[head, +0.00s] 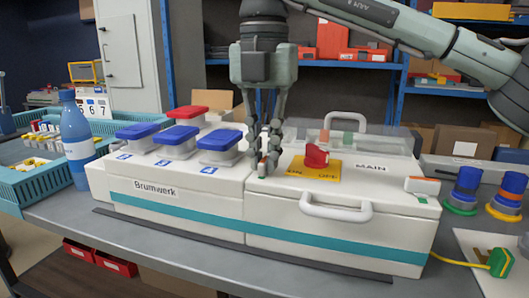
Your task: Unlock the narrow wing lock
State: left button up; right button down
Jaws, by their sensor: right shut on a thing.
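A white socket box labelled Brumwerk stands on the grey table, and its right half (340,235) carries a front handle and a MAIN label. My right gripper (265,158) points straight down over the left edge of that half. Its fingers are shut on a small wing lock (262,170), mostly hidden by the fingertips, with a little white, red and green showing. Another wing lock (422,186), white and orange, sits at the right end of the box and looks wider. My left gripper is not in view.
A red rotary switch (317,156) on a yellow plate stands close right of my right gripper. Red- and blue-lidded sockets (220,144) stand to its left. A clear raised cover (360,140) is behind. A blue bottle (77,140) stands far left.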

aim_at(265, 159)
jog(key=shift+r, duration=0.1)
dwell(0.3)
jog(key=c, duration=1.6)
grip_release()
notch_tip(265, 159, up, 12)
